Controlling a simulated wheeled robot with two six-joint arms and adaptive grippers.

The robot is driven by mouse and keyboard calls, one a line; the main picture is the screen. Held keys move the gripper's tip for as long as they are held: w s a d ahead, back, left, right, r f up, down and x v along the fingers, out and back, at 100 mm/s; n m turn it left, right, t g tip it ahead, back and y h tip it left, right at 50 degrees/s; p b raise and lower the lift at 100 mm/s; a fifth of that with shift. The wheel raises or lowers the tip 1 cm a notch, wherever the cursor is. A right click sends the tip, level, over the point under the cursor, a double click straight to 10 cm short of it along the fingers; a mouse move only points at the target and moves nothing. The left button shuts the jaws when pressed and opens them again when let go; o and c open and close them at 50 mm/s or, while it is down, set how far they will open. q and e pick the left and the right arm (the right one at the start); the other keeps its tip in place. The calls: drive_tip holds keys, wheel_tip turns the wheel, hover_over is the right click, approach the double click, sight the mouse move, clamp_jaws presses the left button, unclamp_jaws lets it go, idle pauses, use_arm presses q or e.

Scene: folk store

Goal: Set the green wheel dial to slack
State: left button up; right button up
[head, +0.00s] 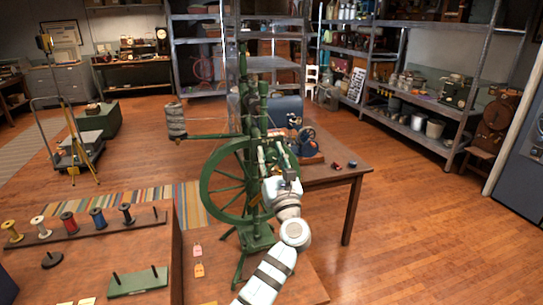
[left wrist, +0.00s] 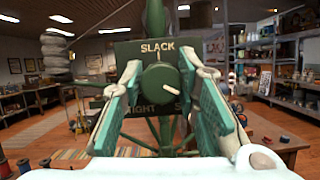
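A green spinning wheel (head: 222,183) stands on a small brown table in the head view. Its dial (left wrist: 159,83) is a round dark green knob on a square green panel (left wrist: 125,50) in the left wrist view. The panel reads SLACK at the top, TIGHT at lower left, and a partly hidden word starting with S at lower right. The dial's pale pointer line aims to the lower right, away from SLACK. My left gripper (left wrist: 160,95) is open, its two fingers on either side of the dial; contact cannot be told. It also shows in the head view (head: 277,165). My right gripper is not in view.
A wooden table (head: 340,174) behind the wheel holds a blue machine (head: 304,141) and small items. At left, a rack (head: 95,233) carries several thread spools. Two tags (head: 198,260) lie near the wheel's foot. Open floor lies to the right.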

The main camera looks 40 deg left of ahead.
use_arm(q)
clamp_jaws()
drive_tip(key=shift+f, duration=0.1)
idle(0.4)
